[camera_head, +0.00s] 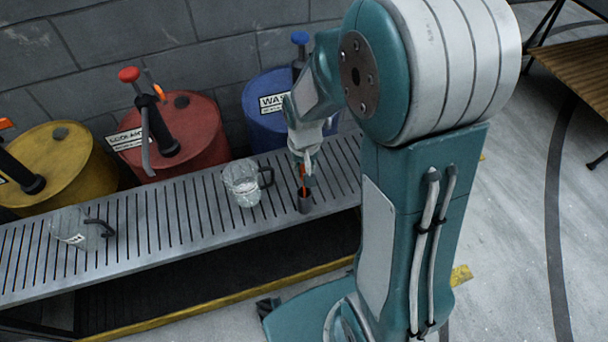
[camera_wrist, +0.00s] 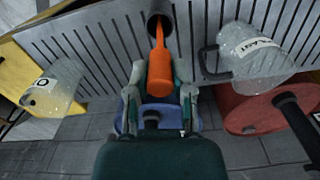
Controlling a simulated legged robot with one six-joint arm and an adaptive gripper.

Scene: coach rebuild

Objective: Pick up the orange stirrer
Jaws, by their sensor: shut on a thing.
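The orange stirrer (camera_wrist: 160,66) is between the fingers of my gripper (camera_wrist: 160,92) in the wrist view. My gripper is shut on its wide end. The stirrer's thin end reaches into the mouth of a small dark cup (camera_wrist: 153,32). In the head view only a short orange piece of the stirrer (camera_head: 303,188) shows, below my gripper (camera_head: 306,168) and above the dark cup (camera_head: 305,204). The cup stands on the slatted metal shelf (camera_head: 170,240). The stirrer's lower tip is hidden inside the cup.
A clear pitcher (camera_head: 242,184) stands left of the cup; another (camera_head: 72,228) is farther left. The wrist view shows a third pitcher (camera_wrist: 54,88) on the cup's other side. Red (camera_head: 195,135), yellow (camera_head: 62,165) and blue (camera_head: 262,125) drums stand behind the shelf.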

